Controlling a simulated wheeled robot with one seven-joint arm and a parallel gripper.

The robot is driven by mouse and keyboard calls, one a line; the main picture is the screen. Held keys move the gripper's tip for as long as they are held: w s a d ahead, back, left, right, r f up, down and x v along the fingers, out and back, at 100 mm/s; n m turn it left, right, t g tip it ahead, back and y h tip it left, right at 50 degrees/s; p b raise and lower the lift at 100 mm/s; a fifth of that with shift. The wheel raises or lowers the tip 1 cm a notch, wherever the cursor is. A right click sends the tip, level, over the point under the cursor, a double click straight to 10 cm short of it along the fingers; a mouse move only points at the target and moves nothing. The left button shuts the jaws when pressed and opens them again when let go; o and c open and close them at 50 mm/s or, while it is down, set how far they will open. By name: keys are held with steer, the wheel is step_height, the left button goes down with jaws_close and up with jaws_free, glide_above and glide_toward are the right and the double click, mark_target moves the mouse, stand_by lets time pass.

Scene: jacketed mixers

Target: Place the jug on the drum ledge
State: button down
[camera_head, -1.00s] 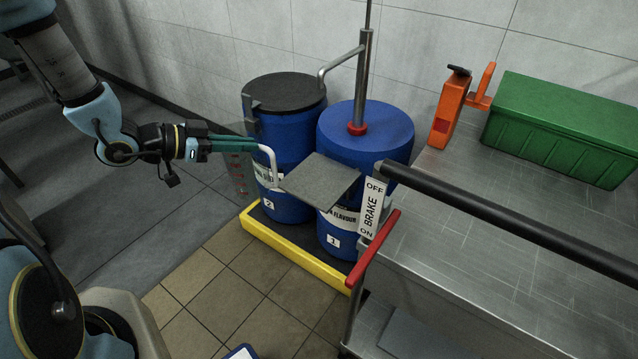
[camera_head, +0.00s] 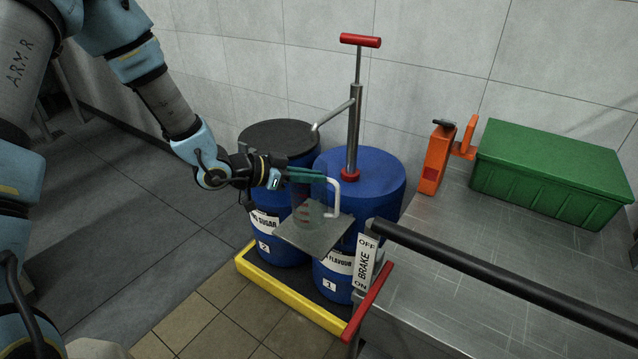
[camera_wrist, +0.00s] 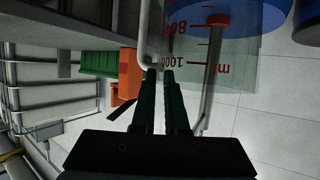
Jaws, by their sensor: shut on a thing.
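The jug (camera_head: 308,209) is clear with red markings and a white handle (camera_head: 334,198). My gripper (camera_head: 321,176) is shut on the upper part of that handle, and the jug hangs upright from it. The drum ledge (camera_head: 313,241) is a flat grey plate in front of the blue drums. The jug's base is over this plate; I cannot tell whether it touches. In the wrist view my fingers (camera_wrist: 162,74) meet at the handle (camera_wrist: 150,40), and the jug's scale (camera_wrist: 190,42) shows beside them. The fingers hide part of the jug.
The pump (camera_head: 354,130) rises from the right drum (camera_head: 375,175), its spout (camera_head: 333,115) above the jug. The dark-lidded drum (camera_head: 275,136) is at left. A green box (camera_head: 550,170) sits on the steel table.

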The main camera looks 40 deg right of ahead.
mark_target(309, 186)
steer(key=f, duration=0.1)
steer(key=d+p, duration=0.1)
steer(key=f, duration=0.1)
steer(key=shift+s+d+f, duration=0.25)
steer(key=shift+d+f, duration=0.05)
steer(key=shift+f, duration=0.5)
steer(key=c, duration=0.9)
jaws_free()
steer(key=shift+a, duration=0.15)
steer(key=b+v, duration=0.1)
steer(key=v, duration=1.1)
steer(key=shift+b, duration=0.3)
